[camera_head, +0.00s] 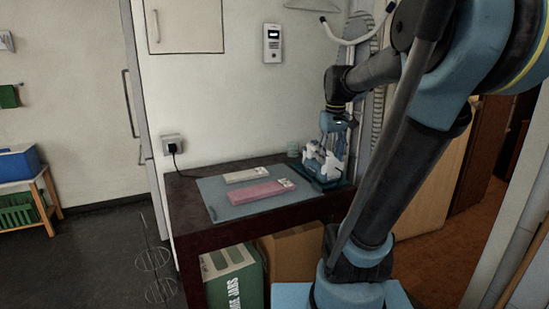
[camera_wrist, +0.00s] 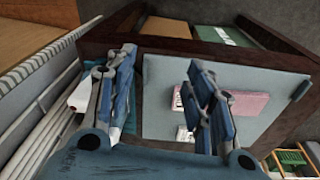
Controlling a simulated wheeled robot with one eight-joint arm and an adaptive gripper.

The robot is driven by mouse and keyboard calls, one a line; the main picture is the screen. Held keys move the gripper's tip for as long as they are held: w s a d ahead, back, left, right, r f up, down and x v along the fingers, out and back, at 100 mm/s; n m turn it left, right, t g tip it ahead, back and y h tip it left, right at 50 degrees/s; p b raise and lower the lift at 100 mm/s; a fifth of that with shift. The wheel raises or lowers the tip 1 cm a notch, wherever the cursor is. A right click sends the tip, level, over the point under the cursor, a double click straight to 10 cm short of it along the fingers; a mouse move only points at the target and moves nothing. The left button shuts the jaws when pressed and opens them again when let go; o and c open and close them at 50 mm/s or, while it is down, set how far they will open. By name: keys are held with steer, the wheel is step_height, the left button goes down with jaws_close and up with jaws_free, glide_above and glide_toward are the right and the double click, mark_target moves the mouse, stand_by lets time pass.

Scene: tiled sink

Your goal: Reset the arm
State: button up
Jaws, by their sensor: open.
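My gripper (camera_head: 337,145) hangs from my arm at the right end of a dark table, fingers pointing down. In the wrist view my gripper (camera_wrist: 162,65) has its two blue fingers spread wide apart, with nothing held between them. In the head view it is above or just in front of white items (camera_head: 318,160) on a dark green tray (camera_head: 323,185); whether it touches them I cannot tell. In the wrist view a white item (camera_wrist: 80,96) shows partly hidden behind the left finger.
A blue-grey mat (camera_head: 222,208) on the dark table (camera_head: 187,217) bears a pink slab (camera_head: 255,194) and a white slab (camera_head: 245,175). A green-and-white carton (camera_head: 232,276) and a brown box (camera_head: 293,252) stand below. A wall and pale pipes (camera_wrist: 50,115) are close to my gripper.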

steer(key=s+f+m, duration=0.3)
steer(key=s+f, duration=1.4)
steer(key=shift+t, duration=0.4)
steer(key=shift+a+f, duration=0.1)
steer(key=shift+w+f, duration=0.2)
steer(key=shift+w, duration=0.25)
steer(key=shift+a, duration=0.15)
